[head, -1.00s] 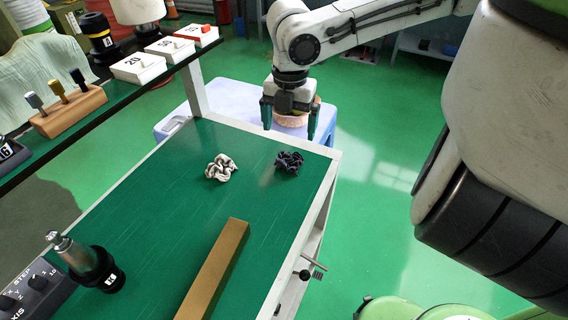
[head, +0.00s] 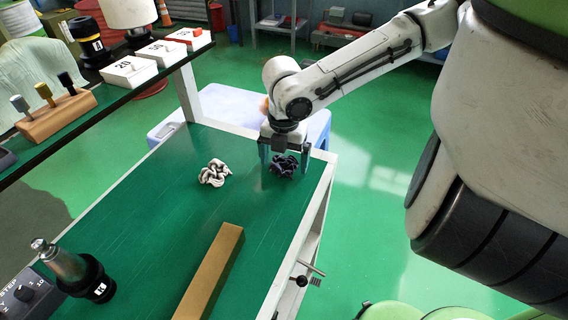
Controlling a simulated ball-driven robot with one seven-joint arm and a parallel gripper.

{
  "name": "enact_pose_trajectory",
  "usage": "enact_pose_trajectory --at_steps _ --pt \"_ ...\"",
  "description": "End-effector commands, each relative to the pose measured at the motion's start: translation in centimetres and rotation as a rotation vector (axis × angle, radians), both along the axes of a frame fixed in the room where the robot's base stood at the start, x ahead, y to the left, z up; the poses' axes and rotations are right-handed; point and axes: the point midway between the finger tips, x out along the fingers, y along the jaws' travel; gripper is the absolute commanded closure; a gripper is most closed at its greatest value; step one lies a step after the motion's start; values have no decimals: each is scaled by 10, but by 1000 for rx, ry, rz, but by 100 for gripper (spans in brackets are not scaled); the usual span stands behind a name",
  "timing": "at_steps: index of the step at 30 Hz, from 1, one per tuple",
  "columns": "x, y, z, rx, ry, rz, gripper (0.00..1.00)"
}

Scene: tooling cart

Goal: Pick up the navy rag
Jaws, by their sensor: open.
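The navy rag (head: 283,167) is a small crumpled dark bundle on the green cart top, near its far right corner. My gripper (head: 284,164) points down over it with its jaws open. One finger shows to the left of the rag and one to the right. I cannot tell whether the fingertips touch the cart top or the rag.
A crumpled white-grey rag (head: 214,172) lies to the left on the green cart top (head: 150,215). A brass-coloured bar (head: 210,270) lies nearer. A shelf with boxes (head: 128,71) runs along the left. A pale blue bin (head: 225,105) stands beyond.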

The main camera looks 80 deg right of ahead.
Motion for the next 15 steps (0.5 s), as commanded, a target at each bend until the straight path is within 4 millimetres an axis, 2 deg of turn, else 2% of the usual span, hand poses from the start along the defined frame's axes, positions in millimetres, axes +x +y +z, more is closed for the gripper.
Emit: enact_pose_trajectory --at_steps 3,15 --pt "0 0 0 0 0 0 4" --pt "0 0 1 0 0 0 42"
